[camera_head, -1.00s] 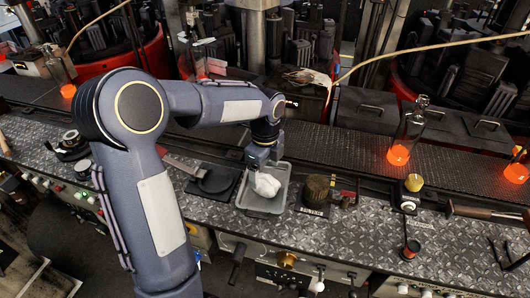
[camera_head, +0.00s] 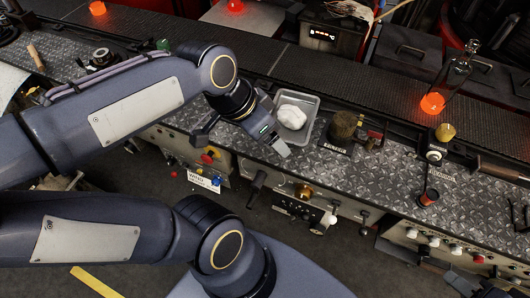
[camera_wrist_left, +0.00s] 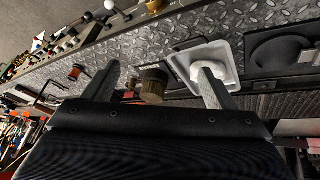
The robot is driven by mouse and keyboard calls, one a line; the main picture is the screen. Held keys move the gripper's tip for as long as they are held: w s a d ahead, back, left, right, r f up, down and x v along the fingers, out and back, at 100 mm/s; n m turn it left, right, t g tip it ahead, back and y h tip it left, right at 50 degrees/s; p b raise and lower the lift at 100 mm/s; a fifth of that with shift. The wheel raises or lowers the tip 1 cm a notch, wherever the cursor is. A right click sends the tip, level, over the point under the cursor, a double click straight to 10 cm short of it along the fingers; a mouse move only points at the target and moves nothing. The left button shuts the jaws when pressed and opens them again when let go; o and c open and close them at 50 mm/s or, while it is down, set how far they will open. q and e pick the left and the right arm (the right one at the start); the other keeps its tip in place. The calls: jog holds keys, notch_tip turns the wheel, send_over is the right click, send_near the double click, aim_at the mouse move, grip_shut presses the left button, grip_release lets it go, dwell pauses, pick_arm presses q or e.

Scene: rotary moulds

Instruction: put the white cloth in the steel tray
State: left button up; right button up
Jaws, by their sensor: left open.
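The white cloth (camera_head: 292,117) lies crumpled inside the grey steel tray (camera_head: 313,103), which stands on the diamond-plate bench (camera_head: 380,166). The left wrist view shows my left gripper (camera_wrist_left: 160,82) open and empty. One of its fingers covers part of the tray (camera_wrist_left: 182,70) and the cloth (camera_wrist_left: 222,55) in that view.
Knobs and levers (camera_head: 305,191) line the bench's front.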

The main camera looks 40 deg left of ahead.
pick_arm(q)
jog(key=s+f+n, duration=0.1)
jog(key=s+d+n+t, duration=0.1)
jog(key=n, duration=0.1)
jog(key=s+d+f+n, duration=0.1)
jog(key=s+n, duration=0.1)
jog(key=shift+d+f+h, duration=0.2)
jog(key=shift+f+h, duration=0.1)
jog(key=shift+h, duration=0.1)
dwell(0.8)
